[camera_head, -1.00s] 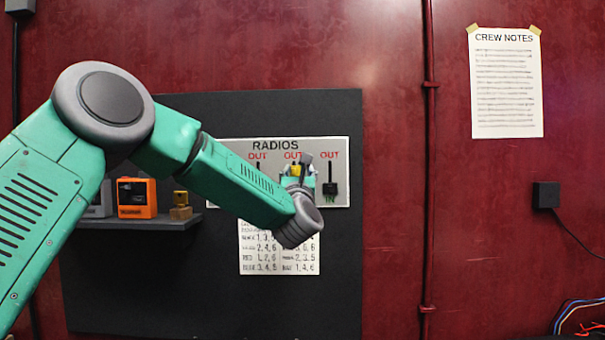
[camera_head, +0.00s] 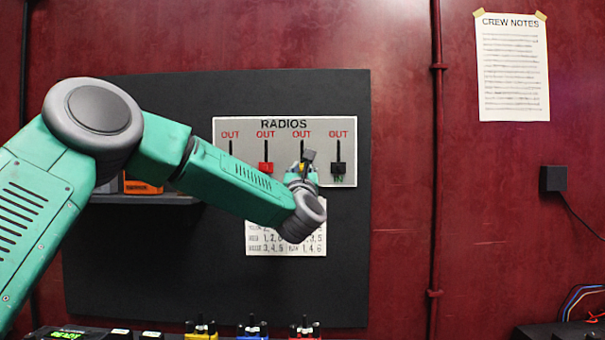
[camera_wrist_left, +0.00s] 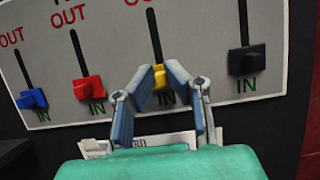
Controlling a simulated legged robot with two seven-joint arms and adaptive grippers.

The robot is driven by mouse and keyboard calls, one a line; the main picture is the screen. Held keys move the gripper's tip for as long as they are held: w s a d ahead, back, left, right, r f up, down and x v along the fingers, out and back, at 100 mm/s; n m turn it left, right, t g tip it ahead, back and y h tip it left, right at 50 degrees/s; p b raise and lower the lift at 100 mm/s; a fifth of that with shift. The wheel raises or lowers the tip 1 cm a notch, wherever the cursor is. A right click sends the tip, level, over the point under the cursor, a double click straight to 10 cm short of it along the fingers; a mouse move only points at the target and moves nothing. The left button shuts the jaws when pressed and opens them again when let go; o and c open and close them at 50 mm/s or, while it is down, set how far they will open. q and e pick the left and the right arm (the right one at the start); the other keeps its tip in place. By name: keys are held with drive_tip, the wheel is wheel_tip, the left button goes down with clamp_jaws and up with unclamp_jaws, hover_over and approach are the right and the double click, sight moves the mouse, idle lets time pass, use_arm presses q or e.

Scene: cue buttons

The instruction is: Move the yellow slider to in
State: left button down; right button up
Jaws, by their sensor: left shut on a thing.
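The radios panel (camera_head: 345,125) is a light grey wall plate with several vertical slots, OUT in red above and IN in green below. The yellow slider (camera_wrist_left: 161,82) sits low in its slot, about level with the other knobs in the left wrist view. My left gripper (camera_wrist_left: 162,76) has its blue-padded fingers on either side of it, shut on it. In the head view my left gripper (camera_head: 303,168) hides most of the yellow slider. My right gripper is out of view.
The red slider (camera_wrist_left: 88,89) and blue slider (camera_wrist_left: 33,99) are left of the yellow one, the black slider (camera_wrist_left: 246,61) right, all low by IN. A printed sheet (camera_head: 258,240) hangs below the panel. A shelf (camera_head: 145,199) is at left.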

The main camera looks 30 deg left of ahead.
use_arm(q)
drive_tip(key=shift+w+f, duration=0.1)
drive_tip(key=shift+f, duration=0.4)
drive_tip(key=c, duration=1.6)
unclamp_jaws()
drive_tip(key=shift+w+a+f, duration=0.1)
drive_tip(key=shift+w+a, duration=0.1)
drive_tip(key=shift+a, duration=0.1)
drive_tip(key=shift+d+r, duration=0.15)
drive_tip(key=shift+r, duration=0.1)
drive_tip(key=shift+s+f, duration=0.1)
drive_tip(key=shift+s, duration=0.1)
drive_tip(key=v, duration=1.1)
drive_tip(key=shift+s+d, duration=0.15)
drive_tip(key=shift+s, duration=0.15)
drive_tip(key=shift+f, duration=0.1)
